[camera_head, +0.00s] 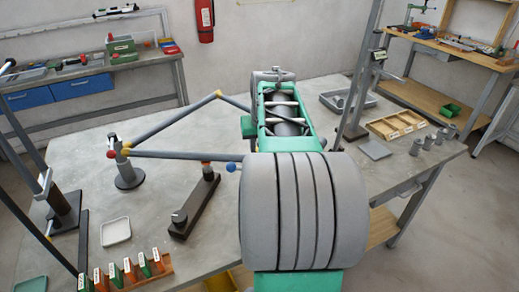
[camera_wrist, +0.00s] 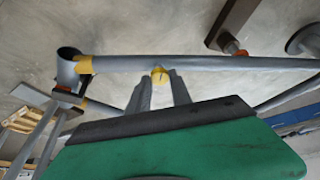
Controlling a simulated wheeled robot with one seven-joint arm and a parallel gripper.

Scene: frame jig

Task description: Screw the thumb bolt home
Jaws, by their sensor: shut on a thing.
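A grey tube frame stands over the table in the head view (camera_head: 165,154); one long tube crosses the wrist view (camera_wrist: 200,63). The bolt's shank and seating are hidden. In the head view my own arm hides the gripper and the bolt.
A dark bar fixture (camera_head: 196,206) and a round-based post (camera_head: 130,177) stand on the table at left. A small white tray (camera_head: 115,232) and labelled colored bins (camera_head: 130,271) are at front left. A wooden divided tray (camera_head: 396,124) is at right. Bare tabletop lies between.

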